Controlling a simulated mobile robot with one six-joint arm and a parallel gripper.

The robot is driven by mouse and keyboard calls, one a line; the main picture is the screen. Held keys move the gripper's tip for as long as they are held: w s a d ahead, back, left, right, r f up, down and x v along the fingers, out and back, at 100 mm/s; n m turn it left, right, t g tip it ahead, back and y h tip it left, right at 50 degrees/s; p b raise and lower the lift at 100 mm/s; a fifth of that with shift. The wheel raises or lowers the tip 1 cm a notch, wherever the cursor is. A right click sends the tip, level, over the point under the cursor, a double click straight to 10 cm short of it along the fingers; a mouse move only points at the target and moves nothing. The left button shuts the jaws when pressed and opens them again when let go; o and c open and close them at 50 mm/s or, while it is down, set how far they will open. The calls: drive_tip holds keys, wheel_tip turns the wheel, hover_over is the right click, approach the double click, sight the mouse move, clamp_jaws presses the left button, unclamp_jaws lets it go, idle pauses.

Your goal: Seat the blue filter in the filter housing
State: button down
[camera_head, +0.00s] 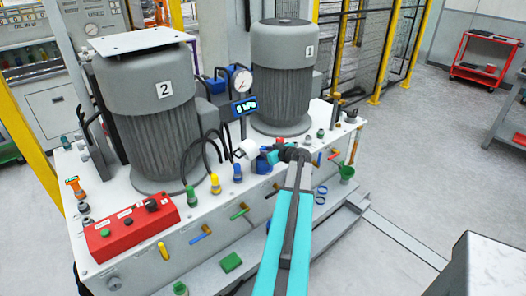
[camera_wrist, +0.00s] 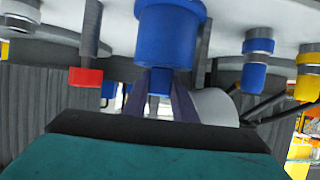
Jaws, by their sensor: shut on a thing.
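The blue filter (camera_wrist: 170,32) is a blue cylinder with a wider collar, right in front of my fingers in the wrist view. In the head view a blue body (camera_head: 262,164) shows beside my gripper, low over the white deck. My gripper (camera_head: 274,157) is shut on the filter; in the wrist view its dark fingers (camera_wrist: 163,92) stand either side of a narrow blue part. A white cylinder (camera_head: 248,150) lies tilted just left of the gripper; it also shows in the wrist view (camera_wrist: 215,106). I cannot clearly make out the housing or whether the filter touches it.
Two grey motors, number 2 (camera_head: 148,110) and number 1 (camera_head: 281,78), stand on the white deck. A gauge (camera_head: 242,82) with a blue display stands between them. Green, yellow and blue connectors (camera_head: 215,184) and black hoses are close by. A red control box (camera_head: 130,228) sits front left.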

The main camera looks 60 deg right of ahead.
drive_tip(key=shift+f, duration=0.15)
drive_tip(key=c, duration=1.7)
unclamp_jaws()
drive_tip(key=shift+c, duration=0.2)
drive_tip(key=shift+r, duration=0.25)
drive_tip(key=shift+s+a, duration=0.1)
drive_tip(key=shift+s, duration=0.15)
drive_tip(key=b+v, duration=0.3)
drive_tip(key=v, duration=0.8)
drive_tip(key=shift+r, duration=0.2)
drive_tip(key=shift+s+a, duration=0.1)
drive_tip(key=shift+s, duration=0.05)
